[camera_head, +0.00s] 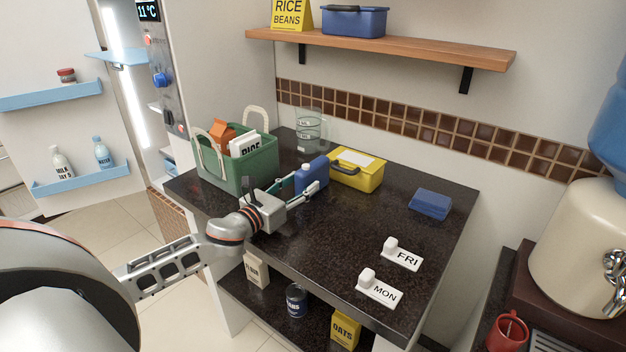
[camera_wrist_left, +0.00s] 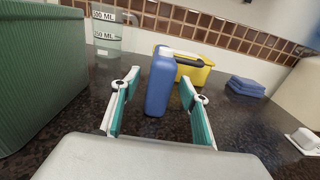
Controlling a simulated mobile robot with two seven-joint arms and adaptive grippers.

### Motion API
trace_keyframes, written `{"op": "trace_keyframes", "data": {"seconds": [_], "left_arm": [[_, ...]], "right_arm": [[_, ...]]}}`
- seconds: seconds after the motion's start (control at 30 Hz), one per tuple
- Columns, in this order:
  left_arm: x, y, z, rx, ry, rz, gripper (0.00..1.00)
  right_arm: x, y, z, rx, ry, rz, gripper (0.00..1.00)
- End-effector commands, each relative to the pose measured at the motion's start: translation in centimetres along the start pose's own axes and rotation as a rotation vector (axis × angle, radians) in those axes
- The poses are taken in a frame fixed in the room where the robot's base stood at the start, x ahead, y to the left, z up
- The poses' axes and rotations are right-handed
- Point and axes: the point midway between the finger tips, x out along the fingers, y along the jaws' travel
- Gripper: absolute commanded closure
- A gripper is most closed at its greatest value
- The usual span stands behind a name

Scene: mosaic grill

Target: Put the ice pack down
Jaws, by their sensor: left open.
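The ice pack, a blue upright block with a white cap (camera_head: 311,174), stands on the dark countertop (camera_head: 345,225) in front of the yellow box. My left gripper (camera_head: 297,187) is low over the counter, its fingers spread and pointing at the pack. In the left wrist view the ice pack (camera_wrist_left: 160,82) shows between the two teal-padded fingers, with a gap on both sides. Its base appears to rest on the counter. My right gripper is not in view.
A green basket (camera_head: 255,172) with groceries stands close to the left of my gripper. A measuring jug (camera_head: 308,130) and yellow box (camera_head: 357,172) are behind. A folded blue cloth (camera_head: 430,203) and FRI (camera_head: 402,257) and MON (camera_head: 380,290) markers lie right. The middle counter is clear.

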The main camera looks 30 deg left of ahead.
Motion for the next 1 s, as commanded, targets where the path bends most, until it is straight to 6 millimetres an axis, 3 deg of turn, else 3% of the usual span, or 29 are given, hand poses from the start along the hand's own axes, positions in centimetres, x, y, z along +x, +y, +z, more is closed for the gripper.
{"op": "trace_keyframes", "data": {"seconds": [0.5,0.8,0.83,1.0], "left_arm": [[5.3,0.0,0.0,-0.002,0.000,0.000,0.56],[5.6,0.0,0.0,0.000,0.001,0.000,0.56],[5.6,0.0,0.0,-0.001,0.001,0.000,0.58],[5.6,0.0,0.0,0.000,0.001,0.000,1.00]], "right_arm": [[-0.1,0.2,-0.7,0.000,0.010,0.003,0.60],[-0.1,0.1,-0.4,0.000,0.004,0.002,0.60],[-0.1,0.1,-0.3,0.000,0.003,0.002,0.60],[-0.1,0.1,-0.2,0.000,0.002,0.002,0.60]]}}
